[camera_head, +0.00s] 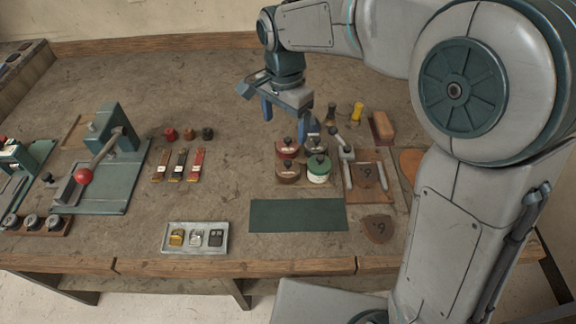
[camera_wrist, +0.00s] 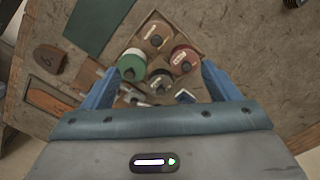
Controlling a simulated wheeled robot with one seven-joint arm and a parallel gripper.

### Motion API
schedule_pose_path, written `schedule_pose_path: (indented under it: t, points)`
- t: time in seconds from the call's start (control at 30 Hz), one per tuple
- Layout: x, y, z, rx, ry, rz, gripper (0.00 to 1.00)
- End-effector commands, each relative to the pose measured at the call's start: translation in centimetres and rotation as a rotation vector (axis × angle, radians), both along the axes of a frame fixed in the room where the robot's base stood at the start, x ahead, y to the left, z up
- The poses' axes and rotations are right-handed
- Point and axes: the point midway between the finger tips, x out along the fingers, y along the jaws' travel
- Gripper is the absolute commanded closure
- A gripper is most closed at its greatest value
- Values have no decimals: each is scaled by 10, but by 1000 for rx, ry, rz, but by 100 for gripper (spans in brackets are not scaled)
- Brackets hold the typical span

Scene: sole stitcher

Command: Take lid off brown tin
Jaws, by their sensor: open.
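The brown tin (camera_head: 288,171) stands at the front left of a cluster of tins, with its lid and dark knob on top. In the wrist view the brown tin (camera_wrist: 157,34) is at the top middle, beyond my fingertips. My gripper (camera_head: 290,118) is open and empty above the cluster, fingers pointing down. In the wrist view my blue fingers (camera_wrist: 160,78) spread to either side of the tins, apart from the brown one.
A green tin (camera_head: 319,169), a dark red tin (camera_head: 286,147) and a grey tin (camera_head: 316,146) crowd the brown one. A green mat (camera_head: 298,215) lies clear in front. A tray of buckles (camera_head: 196,250) sits front left. A red-knobbed press (camera_head: 104,160) stands left.

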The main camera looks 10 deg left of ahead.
Motion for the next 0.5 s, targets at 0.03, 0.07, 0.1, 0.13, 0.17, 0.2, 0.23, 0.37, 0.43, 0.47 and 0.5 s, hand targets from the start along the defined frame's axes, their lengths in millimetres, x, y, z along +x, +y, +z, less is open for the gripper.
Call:
schedule_pose_path:
  t: [0.03,0.07,0.1,0.13,0.17,0.2,0.23,0.37,0.43,0.47,0.5]
  points:
    - [-1,1,-8,-3,4,-1,18]
    - [-1,0,-13,-3,5,-1,18]
    - [-1,0,-20,-4,7,-1,18]
    - [-1,0,-26,-4,6,-1,18]
    - [-1,0,-33,-5,6,-1,18]
    - [-1,0,-41,-5,6,0,18]
    - [-1,-1,-47,-5,6,0,18]
    - [-1,-1,-68,-3,4,0,18]
    - [-1,-1,-76,-2,4,-1,18]
    - [0,-1,-78,-2,2,-1,18]
    - [0,-1,-80,-1,2,-1,18]
